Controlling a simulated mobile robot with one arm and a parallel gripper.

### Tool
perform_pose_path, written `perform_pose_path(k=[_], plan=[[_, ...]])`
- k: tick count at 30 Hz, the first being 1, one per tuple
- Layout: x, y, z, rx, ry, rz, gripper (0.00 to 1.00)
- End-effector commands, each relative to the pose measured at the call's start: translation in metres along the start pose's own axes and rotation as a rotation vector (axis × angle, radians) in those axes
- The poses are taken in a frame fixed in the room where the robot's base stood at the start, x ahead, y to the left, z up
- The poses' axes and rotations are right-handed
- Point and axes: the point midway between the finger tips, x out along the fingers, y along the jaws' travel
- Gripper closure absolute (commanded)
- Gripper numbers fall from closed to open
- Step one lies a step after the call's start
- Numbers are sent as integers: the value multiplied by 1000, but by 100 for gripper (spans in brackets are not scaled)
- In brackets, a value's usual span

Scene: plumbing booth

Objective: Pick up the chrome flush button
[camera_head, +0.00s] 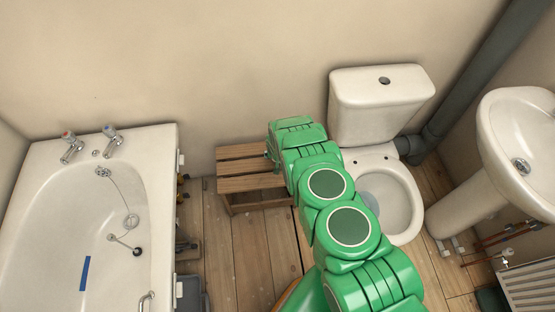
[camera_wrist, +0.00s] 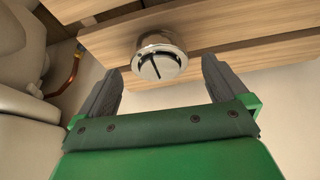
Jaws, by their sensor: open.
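The chrome flush button (camera_wrist: 160,62) is a round, shiny piece with a split face. It sits on a wooden slat of the small slatted stool (camera_wrist: 230,38) in the wrist view. My gripper (camera_wrist: 162,68) is open, its two dark fingers on either side of the button's line. The button lies around or just beyond the fingertips, with a gap on both sides. I cannot tell how far away it is in depth. In the head view my green arm reaches over the stool (camera_head: 245,169) and hides the button and most of my gripper.
The toilet cistern (camera_head: 380,105), with a dark round hole in its lid, stands right of the stool, above the toilet bowl (camera_head: 400,205). A bathtub (camera_head: 150,230) is at left and a basin (camera_head: 515,125) at right. Bare floorboards (camera_head: 265,245) lie in front of the stool.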

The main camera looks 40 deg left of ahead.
Motion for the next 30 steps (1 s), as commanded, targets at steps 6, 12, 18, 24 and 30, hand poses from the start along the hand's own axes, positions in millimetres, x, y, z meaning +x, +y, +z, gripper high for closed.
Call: perform_pose_path(k=[6,12,18,24,30], plan=[[19,2,5,1,-5,3,0],[30,0,2,1,1,0,0],[32,0,2,1,-1,0,0],[32,0,2,0,-1,0,15],[32,0,3,0,-2,0,46]])
